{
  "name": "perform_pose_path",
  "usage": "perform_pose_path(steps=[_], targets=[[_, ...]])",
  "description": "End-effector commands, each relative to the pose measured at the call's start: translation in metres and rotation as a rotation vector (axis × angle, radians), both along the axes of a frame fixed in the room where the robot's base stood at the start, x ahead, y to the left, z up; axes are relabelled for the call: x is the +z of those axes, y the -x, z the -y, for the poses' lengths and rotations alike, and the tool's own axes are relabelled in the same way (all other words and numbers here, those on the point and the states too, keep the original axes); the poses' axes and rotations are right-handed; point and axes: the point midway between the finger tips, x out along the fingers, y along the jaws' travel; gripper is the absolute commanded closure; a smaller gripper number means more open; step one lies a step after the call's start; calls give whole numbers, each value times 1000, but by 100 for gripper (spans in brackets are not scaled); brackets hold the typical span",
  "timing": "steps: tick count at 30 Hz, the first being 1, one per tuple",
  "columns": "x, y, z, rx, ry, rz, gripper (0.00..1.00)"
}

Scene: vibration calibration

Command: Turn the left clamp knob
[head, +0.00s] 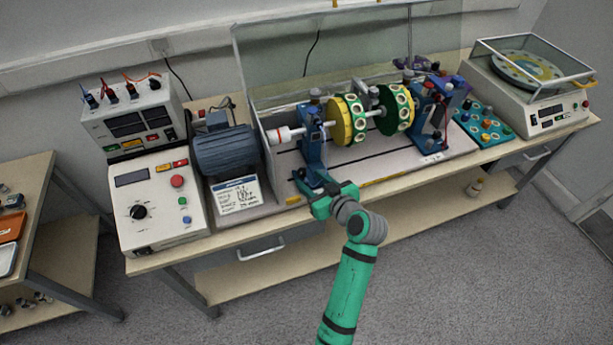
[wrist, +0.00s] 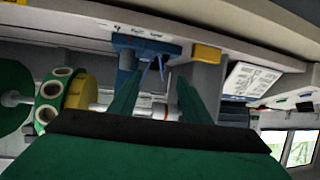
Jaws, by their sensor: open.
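The left bearing stand (head: 312,150) is a blue upright at the left end of the shaft. I cannot tell for certain which is the clamp knob. My gripper (head: 316,190) is at the front of the stand's foot, low down. In the wrist view my gripper (wrist: 160,74) is open, with its two green fingers on either side of a thin blue part (wrist: 160,62) of the stand. No contact with it can be made out.
The shaft carries yellow and green discs (head: 347,120) right of the stand. A blue motor (head: 226,150) and placard (head: 238,196) stand left. A clear guard (head: 290,55) rises behind. The right stand (head: 431,118) is beyond the discs. The floor in front is clear.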

Motion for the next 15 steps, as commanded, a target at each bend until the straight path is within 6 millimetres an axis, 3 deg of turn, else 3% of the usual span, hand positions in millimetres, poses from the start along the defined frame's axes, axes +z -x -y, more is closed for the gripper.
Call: perform_pose_path(steps=[6,15], targets=[[14,32,17,-1,0,0,57],[22,50,32,-9,0,-1,57]])
